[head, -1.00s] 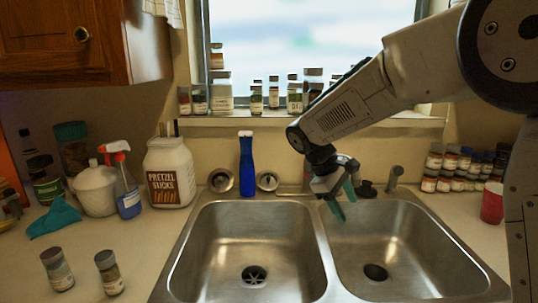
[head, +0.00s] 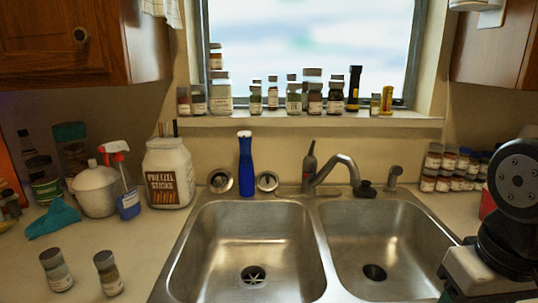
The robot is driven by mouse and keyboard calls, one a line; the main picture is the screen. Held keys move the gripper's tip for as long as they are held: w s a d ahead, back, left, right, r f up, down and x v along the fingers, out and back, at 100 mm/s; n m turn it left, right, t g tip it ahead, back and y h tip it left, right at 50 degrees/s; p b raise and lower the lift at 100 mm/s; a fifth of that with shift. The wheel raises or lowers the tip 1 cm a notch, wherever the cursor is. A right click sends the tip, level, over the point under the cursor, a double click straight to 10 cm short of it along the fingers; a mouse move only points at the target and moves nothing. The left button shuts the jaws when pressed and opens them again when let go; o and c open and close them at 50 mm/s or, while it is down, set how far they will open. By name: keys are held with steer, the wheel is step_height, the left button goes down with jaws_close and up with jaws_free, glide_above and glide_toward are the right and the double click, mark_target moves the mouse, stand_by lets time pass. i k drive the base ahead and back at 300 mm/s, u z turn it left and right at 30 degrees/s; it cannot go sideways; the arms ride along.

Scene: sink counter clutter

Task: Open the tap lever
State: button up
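The tap (head: 345,163) stands behind the divider of the double sink, its curved metal spout reaching right over the right basin. Its dark lever (head: 310,158) sits at the left end of the spout and points upward. No water stream is visible. My gripper (head: 451,290) is only partly in view at the lower right, where a teal finger part shows beside the right basin. It is well apart from the tap and lever. The rest of the gripper is hidden or cut off, so its opening is unclear.
A blue bottle (head: 246,163) and a pretzel jar (head: 168,172) stand left of the tap. A sprayer (head: 392,178) and dark stopper (head: 365,189) stand to its right. Jars line the window sill (head: 270,120). Both basins are empty.

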mark_target(310, 152)
steer(key=z, duration=2.8)
steer(key=k, duration=0.25)
steer(key=u, duration=2.8)
steer(key=i, duration=0.5)
